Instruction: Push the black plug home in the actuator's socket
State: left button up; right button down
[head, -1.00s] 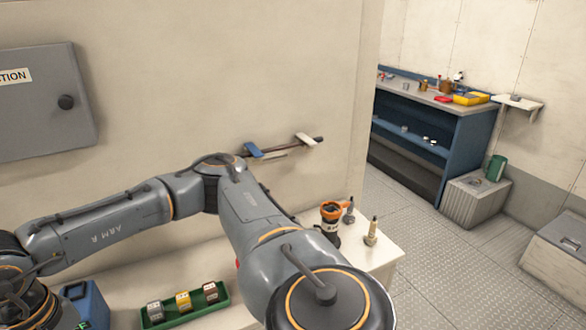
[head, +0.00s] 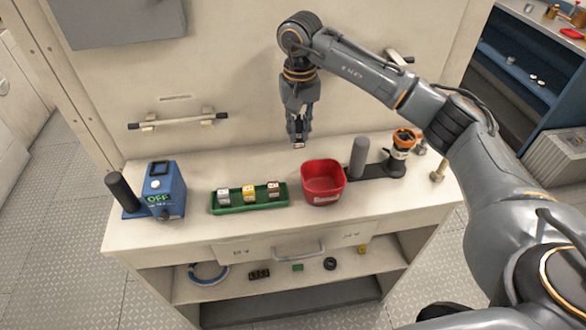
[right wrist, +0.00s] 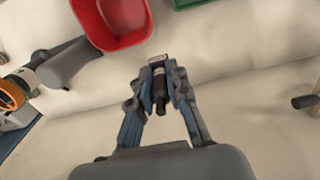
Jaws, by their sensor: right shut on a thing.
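My right gripper (head: 298,140) hangs above the back of the white worktop, near the wall, with its fingers pointing down. It is shut on a small dark plug (right wrist: 160,88) with a pale marked end (right wrist: 158,58), seen between the fingers in the right wrist view. A black unit with an orange top (head: 400,152), possibly the actuator, stands right of the gripper on the worktop; it also shows at the left of the right wrist view (right wrist: 10,95). I see no socket clearly. The plug is apart from everything on the worktop. My left gripper is out of view.
A red bin (head: 340,190) stands just right and in front of the gripper. A green tray (head: 280,205) holds several coloured blocks. A blue box reading OFF (head: 172,186) stands left. A grey post (head: 358,158) rises beside the bin. A wall rail (head: 180,121) is behind.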

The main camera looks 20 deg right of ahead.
aim_at(299, 139)
notch_tip(299, 139, down, 5)
jog(key=shift+f+p, duration=0.15)
jog(key=shift+p, duration=0.5)
notch_tip(299, 139, down, 4)
jog(key=shift+r+p, duration=0.2)
jog(key=shift+p, duration=0.4)
jog(key=shift+f+b, duration=0.3)
jog(key=shift+f, duration=0.05)
jog(key=c, duration=1.3)
grip_release()
jog(key=shift+r, duration=0.1)
